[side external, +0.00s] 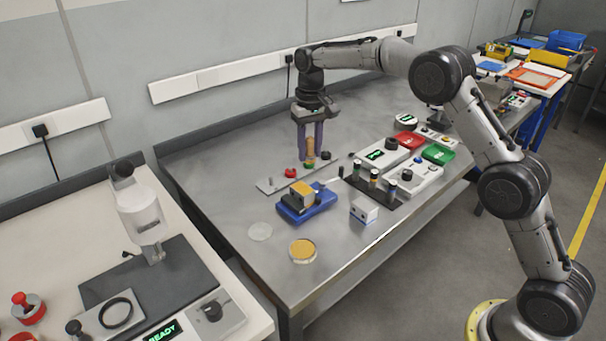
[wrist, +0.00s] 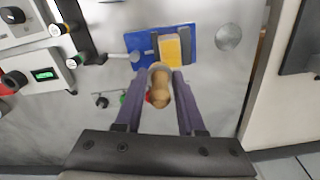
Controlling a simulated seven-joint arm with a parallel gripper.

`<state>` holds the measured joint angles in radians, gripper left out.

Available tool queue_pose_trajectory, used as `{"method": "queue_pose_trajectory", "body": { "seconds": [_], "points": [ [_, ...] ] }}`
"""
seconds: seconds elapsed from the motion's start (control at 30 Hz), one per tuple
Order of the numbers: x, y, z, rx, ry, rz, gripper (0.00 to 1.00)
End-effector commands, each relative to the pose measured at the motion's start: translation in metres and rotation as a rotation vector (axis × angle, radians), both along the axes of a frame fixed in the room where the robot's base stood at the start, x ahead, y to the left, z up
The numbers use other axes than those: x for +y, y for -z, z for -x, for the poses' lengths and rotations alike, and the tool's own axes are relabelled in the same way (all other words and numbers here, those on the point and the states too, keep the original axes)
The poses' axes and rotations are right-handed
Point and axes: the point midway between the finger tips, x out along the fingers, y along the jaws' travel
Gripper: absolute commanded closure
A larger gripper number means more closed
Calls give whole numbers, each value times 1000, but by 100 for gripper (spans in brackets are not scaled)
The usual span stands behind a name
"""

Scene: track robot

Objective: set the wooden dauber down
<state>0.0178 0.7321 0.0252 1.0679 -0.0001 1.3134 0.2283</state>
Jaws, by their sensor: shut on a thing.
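The wooden dauber (side external: 310,146) is upright between the two purple fingers of my gripper (side external: 310,156), which is shut on it. Its lower end looks yellowish-green in the side view and is close over the bench (side external: 215,185), by a grey metal strip (side external: 268,186). I cannot tell whether it touches anything. In the wrist view the dauber (wrist: 160,88) shows end-on between the fingertips of my gripper (wrist: 159,76), hiding part of what lies below.
A red knob (side external: 291,173) and a dark knob (side external: 326,155) are close to the dauber. A blue holder with a yellow block (side external: 301,192) stands in front. A white box (side external: 364,209), a yellow-topped round tin (side external: 302,250) and a clear disc (side external: 260,231) lie nearer.

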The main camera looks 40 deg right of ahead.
Motion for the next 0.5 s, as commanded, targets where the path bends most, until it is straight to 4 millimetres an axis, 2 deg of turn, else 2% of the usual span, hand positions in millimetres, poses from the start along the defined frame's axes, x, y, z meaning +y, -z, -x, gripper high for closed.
{"method": "queue_pose_trajectory", "body": {
  "seconds": [0.13,0.27,0.5],
  "points": [
    [0,7,-1,-11,54,0,100],
    [10,20,15,-3,115,-1,100],
    [67,27,72,9,139,2,100]
  ]
}}
